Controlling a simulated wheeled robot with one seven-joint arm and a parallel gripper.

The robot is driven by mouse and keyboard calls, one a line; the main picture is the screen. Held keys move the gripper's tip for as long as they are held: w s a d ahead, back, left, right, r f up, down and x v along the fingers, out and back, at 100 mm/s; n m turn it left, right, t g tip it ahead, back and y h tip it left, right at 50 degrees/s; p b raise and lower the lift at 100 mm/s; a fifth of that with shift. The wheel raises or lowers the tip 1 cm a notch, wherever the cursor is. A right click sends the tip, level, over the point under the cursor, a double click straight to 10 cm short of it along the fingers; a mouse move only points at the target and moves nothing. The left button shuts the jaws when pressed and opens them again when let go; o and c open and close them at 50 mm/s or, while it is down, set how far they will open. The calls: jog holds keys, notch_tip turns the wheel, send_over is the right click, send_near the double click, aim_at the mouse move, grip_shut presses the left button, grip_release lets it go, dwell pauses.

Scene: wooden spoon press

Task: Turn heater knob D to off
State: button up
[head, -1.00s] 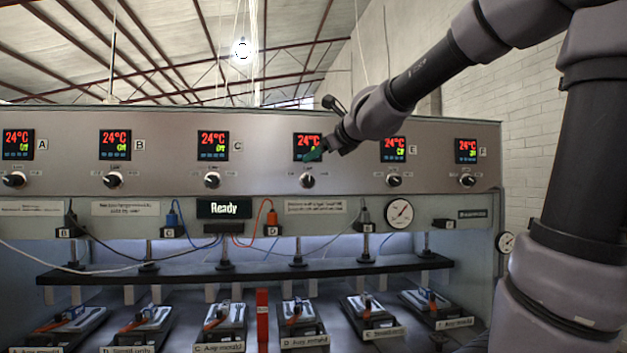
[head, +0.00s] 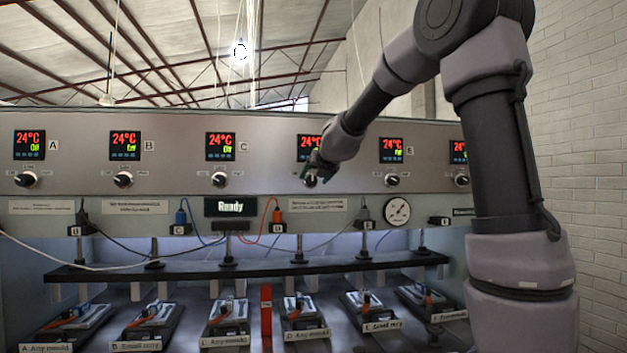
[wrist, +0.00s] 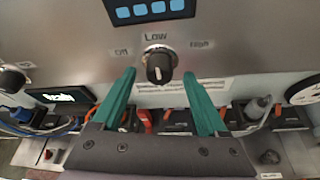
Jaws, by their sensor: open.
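Heater knob D (head: 310,181) is a round black knob on the steel panel, below the fourth display (head: 308,146); its letter is hidden behind my arm. In the wrist view the knob (wrist: 158,68) has "Off" at its left, "Low" above and a right-hand label that looks like "High". A pale mark on the knob appears to point up at Low. My gripper (head: 315,168) is at the knob in the head view. In the wrist view its green fingers (wrist: 160,76) are open, one on each side of the knob, with gaps; contact is not visible.
Other knobs sit either side, such as C's knob (head: 219,180) and E's knob (head: 391,180). Below are a "Ready" screen (head: 231,207), plugs with cables, a round gauge (head: 397,211) and a black press bar (head: 250,268) over several moulds.

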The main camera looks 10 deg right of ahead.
jog(key=shift+x, duration=0.95)
jog(key=shift+c, duration=0.3)
grip_shut()
jog(key=shift+n, duration=0.3)
jog(key=n+h, duration=0.2)
jog(key=n, duration=0.1)
jog(key=shift+a+n+h, duration=0.25)
jog(key=shift+n+h, duration=0.05)
jog(key=shift+h, duration=0.1)
jog(key=n+h, duration=0.1)
jog(key=n, duration=0.1)
jog(key=n+h, duration=0.1)
jog(key=n, duration=0.1)
jog(key=shift+a+f+t+h, duration=0.15)
jog(key=shift+t+h, duration=0.25)
